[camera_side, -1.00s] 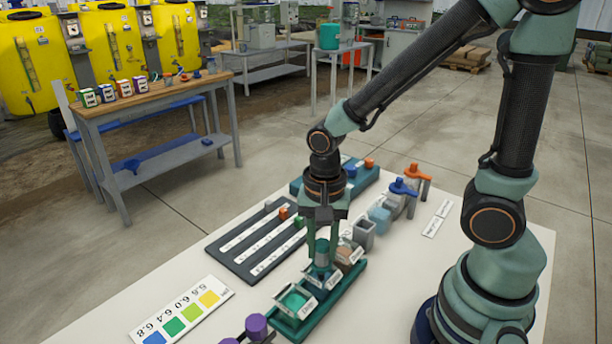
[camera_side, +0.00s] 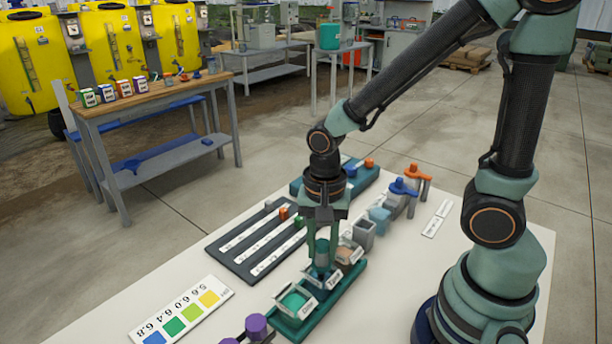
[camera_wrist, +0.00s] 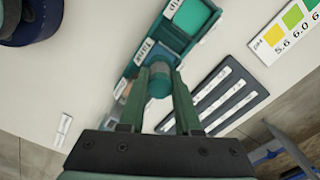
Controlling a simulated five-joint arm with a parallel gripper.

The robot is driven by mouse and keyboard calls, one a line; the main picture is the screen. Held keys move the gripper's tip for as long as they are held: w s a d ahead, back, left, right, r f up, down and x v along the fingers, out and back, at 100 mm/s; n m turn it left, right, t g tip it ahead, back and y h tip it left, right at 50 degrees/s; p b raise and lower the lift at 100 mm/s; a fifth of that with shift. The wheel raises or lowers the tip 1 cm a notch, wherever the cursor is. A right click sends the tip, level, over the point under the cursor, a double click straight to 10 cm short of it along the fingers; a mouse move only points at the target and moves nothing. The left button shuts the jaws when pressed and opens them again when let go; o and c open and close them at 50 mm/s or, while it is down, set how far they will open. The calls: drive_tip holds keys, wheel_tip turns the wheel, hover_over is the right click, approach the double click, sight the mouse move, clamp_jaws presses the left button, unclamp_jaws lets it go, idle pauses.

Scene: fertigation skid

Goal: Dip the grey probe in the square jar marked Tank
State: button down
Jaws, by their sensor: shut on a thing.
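My gripper (camera_side: 322,250) points down over the green rack (camera_side: 340,294) and is shut on a grey-green cylinder, the probe (camera_side: 322,254). The probe also shows between the fingers in the wrist view (camera_wrist: 160,82). Its lower end is at the middle jar, whose label (camera_side: 334,279) appears to read Tank. The label also shows in the wrist view (camera_wrist: 147,51). The jar itself is mostly hidden by the gripper and probe, and I cannot tell how deep the tip is.
A jar with green content (camera_side: 294,301) is in front in the same rack, and a brownish one (camera_side: 349,256) is behind. A dark slotted tray (camera_side: 240,262) lies left, a colour chart (camera_side: 183,316) front left. Grey cups (camera_side: 364,232) stand behind. Purple knobs (camera_side: 256,326) are at the front edge.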

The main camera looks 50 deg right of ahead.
drive_tip(key=shift+r, duration=4.25)
